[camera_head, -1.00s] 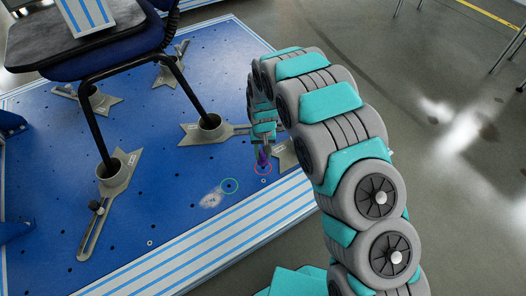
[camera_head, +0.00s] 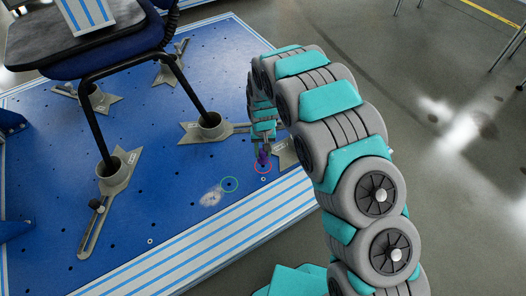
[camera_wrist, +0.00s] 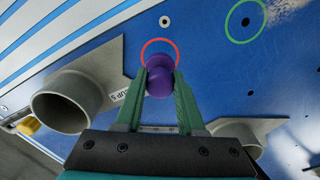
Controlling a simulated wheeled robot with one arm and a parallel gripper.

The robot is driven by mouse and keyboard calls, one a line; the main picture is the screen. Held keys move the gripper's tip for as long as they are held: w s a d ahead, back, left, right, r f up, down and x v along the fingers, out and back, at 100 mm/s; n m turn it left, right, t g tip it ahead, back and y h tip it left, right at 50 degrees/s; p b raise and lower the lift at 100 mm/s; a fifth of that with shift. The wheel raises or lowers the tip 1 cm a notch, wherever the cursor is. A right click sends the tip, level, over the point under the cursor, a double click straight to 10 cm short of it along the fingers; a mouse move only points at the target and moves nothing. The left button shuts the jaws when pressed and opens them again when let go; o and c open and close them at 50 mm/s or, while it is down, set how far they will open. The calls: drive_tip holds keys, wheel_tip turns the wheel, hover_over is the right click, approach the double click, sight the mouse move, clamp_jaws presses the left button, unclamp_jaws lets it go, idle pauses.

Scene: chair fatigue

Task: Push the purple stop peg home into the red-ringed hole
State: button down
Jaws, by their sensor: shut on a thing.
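The purple stop peg (camera_wrist: 160,80) is between the fingertips of my gripper (camera_wrist: 160,92), which is shut on it. In the wrist view the peg overlaps the lower part of the red ring (camera_wrist: 146,42) and hides the hole there. In the head view the peg (camera_head: 263,157) stands over the red ring (camera_head: 263,172), below my gripper (camera_head: 263,142). I cannot tell how deep the peg's lower end sits in the hole.
A green-ringed hole (camera_head: 230,185) lies left of the red ring on the blue plate (camera_head: 150,215). Metal cup clamps (camera_head: 211,127) hold the legs of a chair (camera_head: 105,65). In the wrist view a cup (camera_wrist: 68,100) lies left of my fingers.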

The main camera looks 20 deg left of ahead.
sight(263, 158)
drive_tip(key=shift+f, duration=2)
idle(0.5)
drive_tip(key=shift+c, duration=2.2)
unclamp_jaws()
wheel_tip(263, 158, up, 7)
drive_tip(key=shift+r, duration=0.35)
